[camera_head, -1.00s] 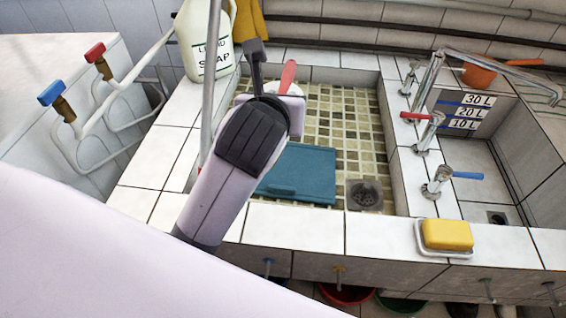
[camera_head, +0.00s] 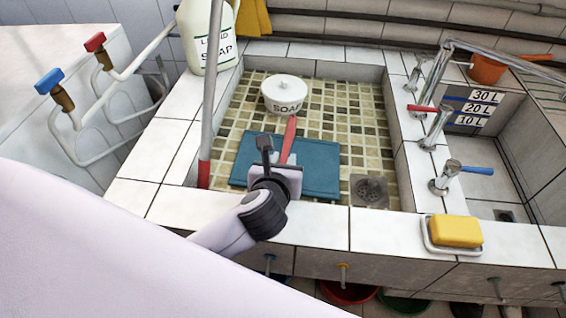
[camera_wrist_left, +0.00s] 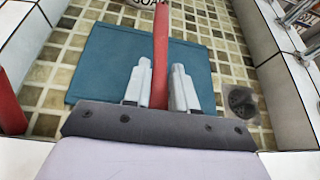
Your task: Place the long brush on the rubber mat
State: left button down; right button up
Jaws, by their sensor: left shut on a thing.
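The teal rubber mat (camera_head: 318,170) lies flat on the mosaic floor of the sink basin; it also shows in the left wrist view (camera_wrist_left: 98,55). My left gripper (camera_head: 276,160) is over the mat's near edge. It is shut on a red handle, which I take to be the long brush (camera_head: 289,135). In the left wrist view, the handle (camera_wrist_left: 161,45) runs between the two grey fingers (camera_wrist_left: 160,88) and points away over the mat. The brush's head is hidden. I cannot tell whether the brush touches the mat. My right gripper is not in view.
A white soap pot (camera_head: 285,95) stands behind the mat. A grey pole with a red end (camera_head: 204,174) stands left of the mat. A soap bottle (camera_head: 207,40) is on the left ledge. A drain (camera_head: 369,190) is right of the mat; taps (camera_head: 440,180) line the right wall.

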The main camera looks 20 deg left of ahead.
pick_arm(q)
jog(key=shift+f, duration=0.2)
jog(key=shift+f, duration=0.35)
jog(key=c, duration=0.9)
grip_release()
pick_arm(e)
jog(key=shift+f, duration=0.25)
